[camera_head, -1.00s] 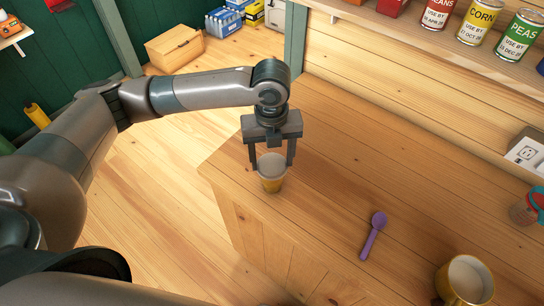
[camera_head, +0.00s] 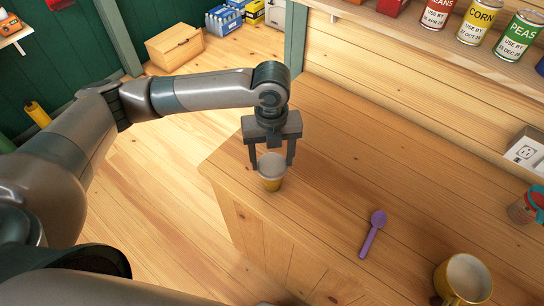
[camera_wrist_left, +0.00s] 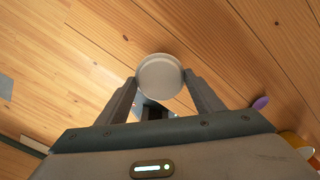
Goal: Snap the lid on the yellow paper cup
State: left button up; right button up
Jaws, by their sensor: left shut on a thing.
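The yellow paper cup (camera_head: 271,184) stands upright near the left corner of the wooden counter. The pale round lid (camera_head: 271,165) is at its top; I cannot tell whether its rim is fully seated. My left gripper (camera_head: 272,164) points down from above with a finger on each side of the lid, shut on it. In the left wrist view the lid (camera_wrist_left: 160,77) lies between the fingertips and hides the cup's top. My right gripper is not in view.
A purple spoon (camera_head: 373,235) lies on the counter to the right of the cup. A yellow mug (camera_head: 465,281) is at the lower right, and a jar (camera_head: 522,208) at the right edge. Cans stand on the shelf (camera_head: 400,22) above. The counter around the cup is clear.

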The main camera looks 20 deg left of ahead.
pick_arm(q)
jog(key=shift+f, duration=0.15)
dwell(0.3)
dwell(0.4)
jog(key=o, duration=1.5)
jog(key=shift+p, duration=0.4)
jog(key=shift+r+p, duration=2.35)
jog(key=shift+r, duration=1.1)
